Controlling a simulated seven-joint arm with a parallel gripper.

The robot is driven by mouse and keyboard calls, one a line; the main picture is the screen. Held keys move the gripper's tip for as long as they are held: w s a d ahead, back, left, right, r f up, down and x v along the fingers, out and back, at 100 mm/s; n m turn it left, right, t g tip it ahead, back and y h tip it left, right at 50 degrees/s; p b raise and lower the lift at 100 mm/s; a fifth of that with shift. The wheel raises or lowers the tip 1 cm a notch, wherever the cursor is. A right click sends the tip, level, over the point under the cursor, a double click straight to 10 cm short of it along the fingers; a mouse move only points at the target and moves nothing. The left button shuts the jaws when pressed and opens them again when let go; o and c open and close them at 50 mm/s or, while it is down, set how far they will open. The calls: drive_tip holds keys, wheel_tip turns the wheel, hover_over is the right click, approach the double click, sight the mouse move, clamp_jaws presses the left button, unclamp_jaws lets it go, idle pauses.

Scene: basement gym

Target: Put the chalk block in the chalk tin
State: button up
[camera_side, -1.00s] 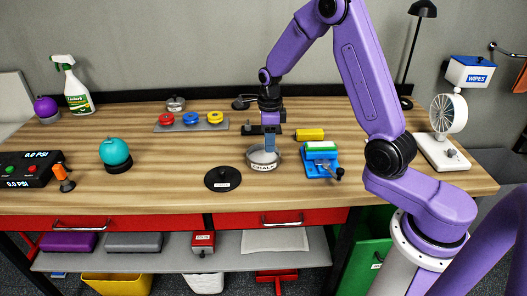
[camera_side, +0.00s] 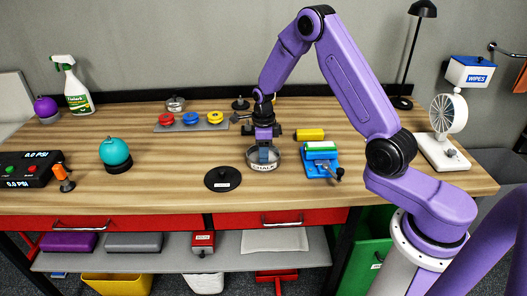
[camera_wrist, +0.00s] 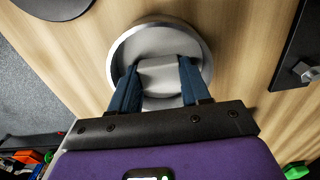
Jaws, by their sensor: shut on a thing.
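The chalk tin (camera_side: 262,167) is a round, shallow metal tin with a CHALK label, standing open on the wooden bench; its pale inside shows in the wrist view (camera_wrist: 160,33). My gripper (camera_side: 263,156) is lowered over it, fingertips down inside the rim. In the wrist view, the two dark blue fingers (camera_wrist: 158,80) are shut on the light grey-white chalk block (camera_wrist: 159,74), which lies within the tin's outline. I cannot tell whether the block touches the tin's floor. The side view hides the block behind the fingers and rim.
A black lid-like disc (camera_side: 223,179) lies left of the tin. A tray with coloured rings (camera_side: 191,121) is behind left. Bench between disc and teal ball (camera_side: 115,152) is clear.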

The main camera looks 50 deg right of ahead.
drive_tip(key=shift+f, duration=0.15)
drive_tip(key=o, duration=1)
wheel_tip(320, 180, up, 12)
drive_tip(key=s+a+r+n, duration=0.3)
drive_tip(key=s+a+n, duration=0.3)
drive_tip(key=a+n, duration=0.3)
drive_tip(key=s+n, duration=0.9)
drive_tip(key=n, duration=0.1)
drive_tip(key=s+a+r+n, duration=0.1)
drive_tip(key=s+n, duration=0.9)
drive_tip(key=s+r+n, duration=0.1)
drive_tip(key=s+n, duration=0.8)
drive_tip(key=n, duration=0.2)
drive_tip(key=shift+s+a+r, duration=0.1)
drive_tip(key=shift+s+a, duration=0.2)
